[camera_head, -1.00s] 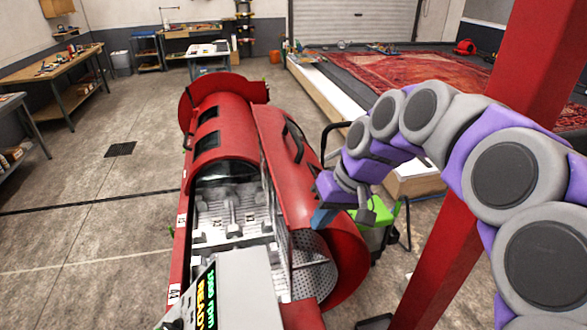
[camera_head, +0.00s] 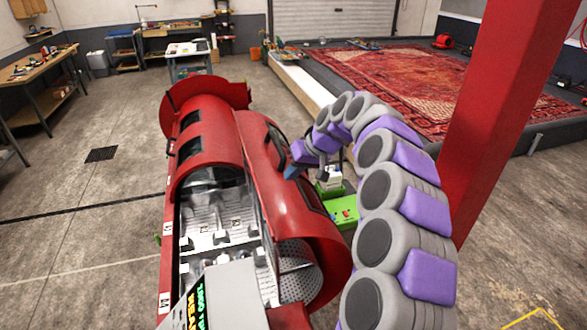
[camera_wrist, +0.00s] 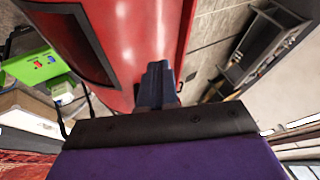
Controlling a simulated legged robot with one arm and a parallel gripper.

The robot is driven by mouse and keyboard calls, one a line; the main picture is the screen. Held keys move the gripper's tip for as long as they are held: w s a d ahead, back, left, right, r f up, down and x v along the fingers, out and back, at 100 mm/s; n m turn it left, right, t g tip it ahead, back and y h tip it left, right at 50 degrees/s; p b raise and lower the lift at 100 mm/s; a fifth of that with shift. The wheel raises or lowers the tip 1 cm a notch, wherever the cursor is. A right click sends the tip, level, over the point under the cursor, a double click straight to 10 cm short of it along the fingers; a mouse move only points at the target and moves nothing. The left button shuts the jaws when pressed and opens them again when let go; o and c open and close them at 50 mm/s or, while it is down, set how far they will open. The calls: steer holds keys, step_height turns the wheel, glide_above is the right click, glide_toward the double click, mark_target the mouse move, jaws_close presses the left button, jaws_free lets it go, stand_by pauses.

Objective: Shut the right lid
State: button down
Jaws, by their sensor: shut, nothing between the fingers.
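A long red cylindrical machine (camera_head: 205,170) stands in the middle of the head view. Its near opening shows a metal interior (camera_head: 215,225). The curved red lid (camera_head: 278,185) is raised open along the right side of this opening, with a dark handle (camera_head: 277,138) near its far end. My gripper (camera_head: 297,160) is at the outer right side of the lid. In the wrist view the shut, empty fingers (camera_wrist: 158,85) point at a red surface (camera_wrist: 140,35) with a dark window. I cannot tell whether they touch it.
A green box with buttons (camera_head: 343,210) stands right of the machine, close to my arm. A red post (camera_head: 500,110) rises at the right. A control panel with a lit display (camera_head: 215,295) is at the near end. The floor to the left is clear.

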mark_target(269, 199)
steer(key=x, duration=0.5)
steer(key=shift+a+f, duration=0.1)
steer(key=shift+f, duration=0.05)
steer(key=a, duration=0.3)
steer(key=shift+s+f, duration=0.3)
steer(key=shift+f, duration=0.05)
steer(key=shift+s+a+f, duration=0.1)
steer(key=shift+a+f, duration=0.05)
steer(key=shift+a, duration=0.3)
steer(key=shift+s+a, duration=0.1)
